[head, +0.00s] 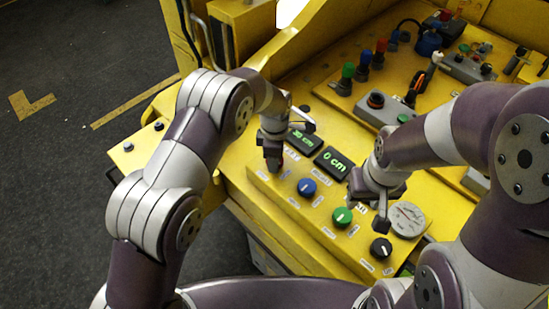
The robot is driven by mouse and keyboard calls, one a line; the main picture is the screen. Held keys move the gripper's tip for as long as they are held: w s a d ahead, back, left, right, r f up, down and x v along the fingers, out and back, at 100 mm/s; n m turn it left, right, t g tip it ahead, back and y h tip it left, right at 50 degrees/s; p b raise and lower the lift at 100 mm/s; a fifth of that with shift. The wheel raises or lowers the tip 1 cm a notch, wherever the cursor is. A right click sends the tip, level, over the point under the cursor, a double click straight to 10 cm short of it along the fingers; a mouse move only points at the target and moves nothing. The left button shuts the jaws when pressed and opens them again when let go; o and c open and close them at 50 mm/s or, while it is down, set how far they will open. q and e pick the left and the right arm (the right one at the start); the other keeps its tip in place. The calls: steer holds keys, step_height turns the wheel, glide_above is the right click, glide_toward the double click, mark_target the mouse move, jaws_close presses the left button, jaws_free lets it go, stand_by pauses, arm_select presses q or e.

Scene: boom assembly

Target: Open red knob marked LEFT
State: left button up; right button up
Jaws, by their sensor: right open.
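A yellow control panel (322,228) carries a row of round knobs. No red knob shows clearly in this row; the spot at its upper left end is covered by my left gripper (273,160). That gripper points down at the panel there, and whether its fingers are open or shut is not clear. My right gripper (380,212) is open above the panel, between the green knob (342,216) and the gauge, with nothing seen in it. The label LEFT cannot be read at this size.
A blue knob (307,187) and a black knob (381,249) share the row. Two displays stand behind it, one reading 0 cm (334,163). A round gauge (407,219) sits at right. Coloured upright levers (363,65) and grey control boxes stand farther back.

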arm_select(q)
steer(key=shift+w+r+n, duration=0.1)
steer(key=shift+n, duration=0.4)
stand_by(0.3)
steer(key=o, duration=1)
steer(key=shift+o, duration=0.2)
steer(key=shift+r+b, duration=0.1)
steer(key=shift+b, duration=0.2)
step_height(320, 180, up, 8)
steer(key=shift+f+b, duration=0.1)
steer(key=shift+b, duration=1)
step_height(320, 180, up, 5)
steer(key=p, duration=0.4)
steer(key=shift+f, duration=0.15)
